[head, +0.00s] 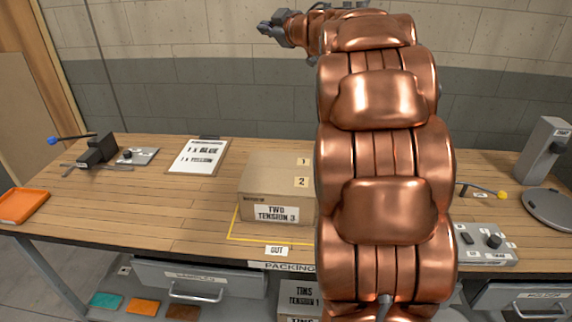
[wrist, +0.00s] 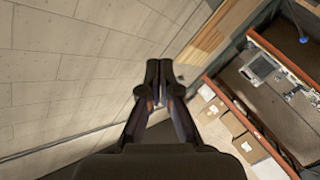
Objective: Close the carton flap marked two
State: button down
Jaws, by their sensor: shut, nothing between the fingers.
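A brown carton (head: 262,173) stands on the wooden bench in the head view, with a front label reading TWO TENSION 3. Small tags 1 and 2 (head: 300,182) sit on its upper side near my arm. My arm hides the carton's right part, so I cannot tell how the flap marked two stands. My gripper (head: 266,28) is high up against the back wall, above and well apart from the carton. In the wrist view my gripper (wrist: 159,70) has its fingers together, with nothing between them.
A clipboard (head: 199,156), a black device with a blue-tipped lever (head: 97,150) and an orange tray (head: 22,205) lie left of the carton. A switch panel (head: 487,243) is at right. The bench between tray and carton is mostly clear.

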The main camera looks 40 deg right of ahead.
jog(key=s+d+f+n+g+y+b, duration=0.1)
jog(key=s+d+f+g+y+b, duration=0.15)
jog(key=s+f+g, duration=0.65)
jog(key=s+d+f+n+g+y+b, duration=0.15)
jog(key=s+f+y, duration=0.3)
jog(key=f, duration=1.15)
jog(key=h+p, duration=0.1)
send_over(277, 169)
jog(key=s+d, duration=0.2)
jog(key=f, duration=0.6)
jog(key=shift+s+a+f, duration=0.15)
jog(key=shift+s+a, duration=0.05)
notch_tip(277, 169, down, 3)
jog(key=shift+w+d+f+p, duration=0.1)
jog(key=shift+w+d+p, duration=0.05)
jog(key=shift+p, duration=0.3)
jog(key=shift+f, duration=0.5)
